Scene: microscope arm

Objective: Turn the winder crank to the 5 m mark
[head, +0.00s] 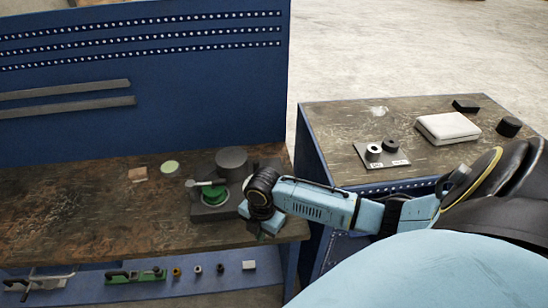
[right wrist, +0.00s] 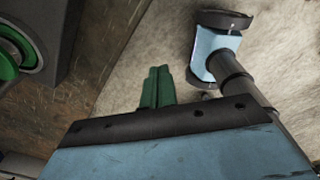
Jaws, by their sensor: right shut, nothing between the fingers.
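The winder (head: 210,211) is a dark grey block with a green round dial or drum on top, near the front right of the workbench. Its grey crank (head: 205,183) lies across the top, pointing to the left. Any metre marks are too small to read. In the right wrist view, part of the winder (right wrist: 58,38) shows at the upper left. My right gripper (head: 262,235) is just right of the winder, apart from the crank. Its green fingers (right wrist: 157,86) are shut and empty, over the bench's edge. My left gripper is out of view.
A dark grey cylinder (head: 232,160) stands behind the winder. A pale green disc (head: 170,167) and a small tan block (head: 138,174) lie on the workbench (head: 80,210) to the left, where it is mostly clear. A side table (head: 340,125) at the right holds several items.

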